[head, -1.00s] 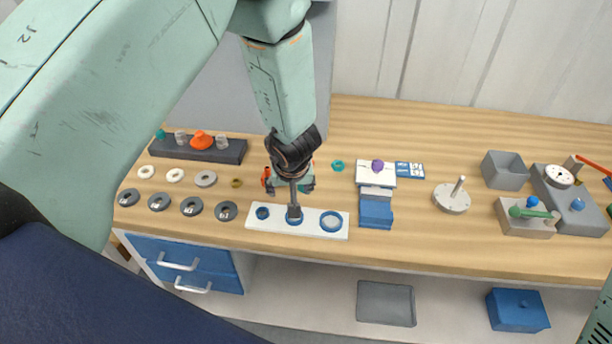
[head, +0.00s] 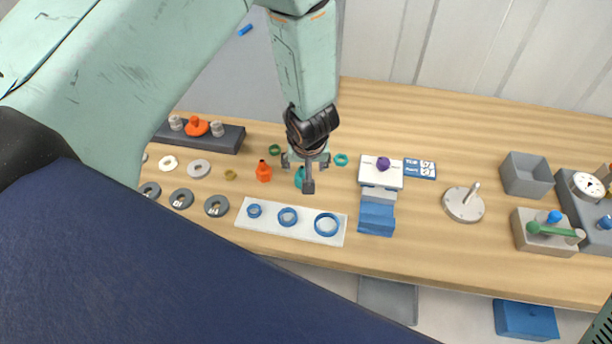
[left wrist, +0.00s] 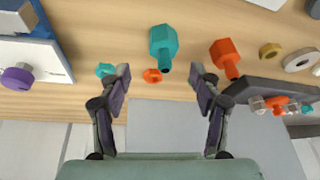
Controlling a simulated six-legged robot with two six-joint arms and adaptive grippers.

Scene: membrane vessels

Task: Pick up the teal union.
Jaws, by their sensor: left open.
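In the left wrist view the teal union (left wrist: 163,42) shows clear, just beyond the gap between my fingers. My left gripper (left wrist: 160,78) is open and empty, its fingers apart with the union roughly centred between them. In the head view my left gripper (head: 306,172) hangs over the union. I see no contact. My right gripper is not in view.
The white plate (head: 265,232) with blue rings lies in front. A white block (head: 371,180) with a purple knob stands right.

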